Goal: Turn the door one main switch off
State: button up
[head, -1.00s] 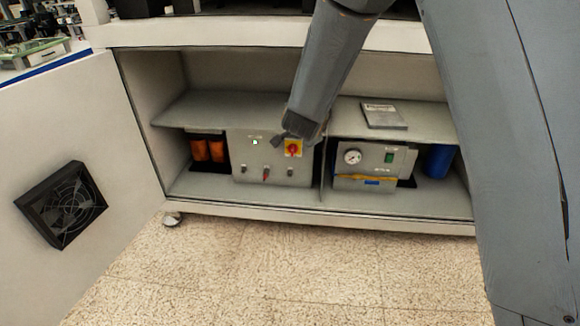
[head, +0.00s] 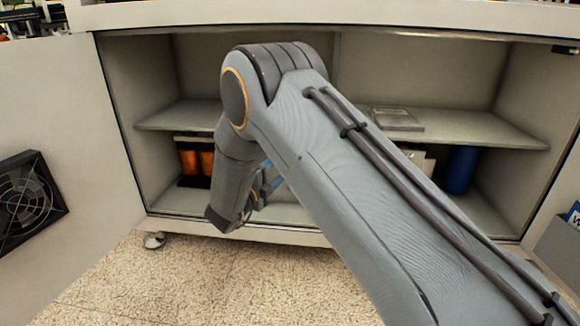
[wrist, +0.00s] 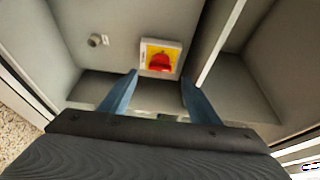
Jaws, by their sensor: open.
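In the head view my arm hides the switch and most of the box; a bit of blue finger (head: 265,178) shows beside the wrist.
The cabinet has an open door with a black fan (head: 28,200) at left and another door at right. A shelf (head: 470,128) runs above, with a grey plate (head: 398,119) on it. Orange parts (head: 198,161) and a blue cylinder (head: 460,170) stand below. A wheel (head: 154,240) is underneath.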

jog(key=b+x, duration=0.3)
jog(key=x, duration=0.4)
jog(key=shift+w+d, duration=0.15)
jog(key=shift+w, duration=0.1)
jog(key=c, duration=1.1)
jog(key=shift+o, duration=0.2)
jog(key=shift+d+f+n+t+y+p, duration=0.15)
jog(key=shift+n+t+y+p, duration=1.25)
jog(key=shift+n, duration=2.35)
jog(key=shift+d+f+n+t+y+p, duration=0.1)
jog(key=shift+n+t+y+p, duration=0.6)
jog(key=shift+n+p, duration=2.2)
jog(key=shift+d+f+n+t+y+p, duration=0.15)
jog(key=shift+n+t+y+p, duration=0.9)
jog(key=shift+n, duration=3.6)
jog(key=shift+y, duration=0.35)
